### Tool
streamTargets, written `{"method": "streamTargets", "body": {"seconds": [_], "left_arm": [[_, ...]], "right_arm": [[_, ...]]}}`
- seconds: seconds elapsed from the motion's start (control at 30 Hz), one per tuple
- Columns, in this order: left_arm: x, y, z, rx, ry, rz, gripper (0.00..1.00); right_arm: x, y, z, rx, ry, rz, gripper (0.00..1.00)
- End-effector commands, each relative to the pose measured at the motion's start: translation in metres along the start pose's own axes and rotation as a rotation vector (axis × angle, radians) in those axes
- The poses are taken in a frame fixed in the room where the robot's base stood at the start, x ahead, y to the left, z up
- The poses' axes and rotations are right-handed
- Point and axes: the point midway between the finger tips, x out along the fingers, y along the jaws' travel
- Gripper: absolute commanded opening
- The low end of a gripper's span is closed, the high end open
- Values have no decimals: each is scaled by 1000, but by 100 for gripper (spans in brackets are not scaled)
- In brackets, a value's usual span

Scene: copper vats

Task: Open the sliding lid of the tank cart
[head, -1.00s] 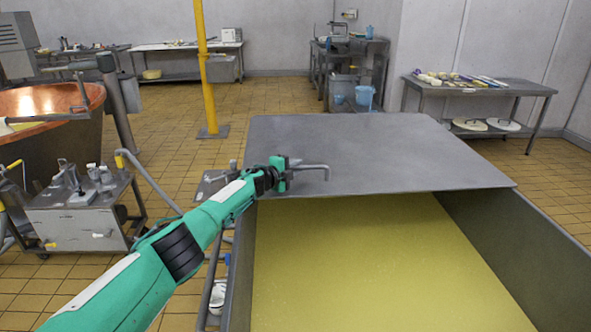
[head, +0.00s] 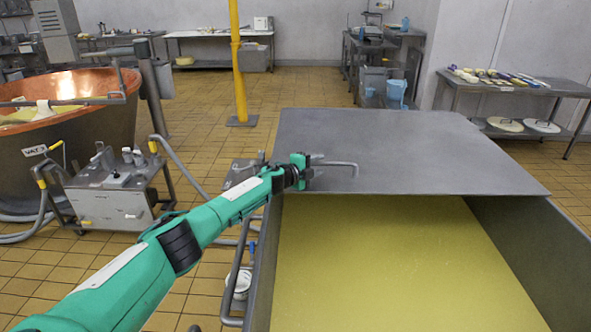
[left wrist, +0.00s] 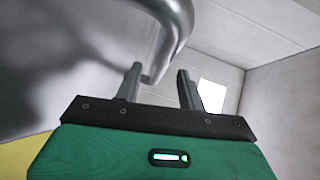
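The tank cart (head: 526,248) stands at the right in the head view, its near part uncovered and showing a flat yellow surface (head: 390,265). The grey sliding lid (head: 400,145) covers its far part. A bent metal handle (head: 340,163) stands on the lid near its front left; it also shows close up in the left wrist view (left wrist: 170,35). My left gripper (head: 303,172) is at the handle's left end. In the left wrist view its fingers (left wrist: 160,88) are apart, with the handle's end seen between them, nearer the left finger. Contact cannot be told. My right gripper is out of view.
A copper vat (head: 75,100) and a small metal cart with fittings (head: 115,200) stand at the left. A yellow post (head: 237,65) rises behind. A table with tools (head: 515,82) stands at the back right. Tiled floor lies free between the post and the tank.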

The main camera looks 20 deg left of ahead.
Motion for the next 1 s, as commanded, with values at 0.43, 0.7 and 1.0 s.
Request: {"method": "streamTargets", "body": {"seconds": [0.43,0.7,1.0], "left_arm": [[-55,0,1,3,0,1,40],[-88,1,1,1,-1,0,40],[-102,1,0,0,0,1,40]], "right_arm": [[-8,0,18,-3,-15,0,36],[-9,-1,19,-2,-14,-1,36],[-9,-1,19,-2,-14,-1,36]]}}
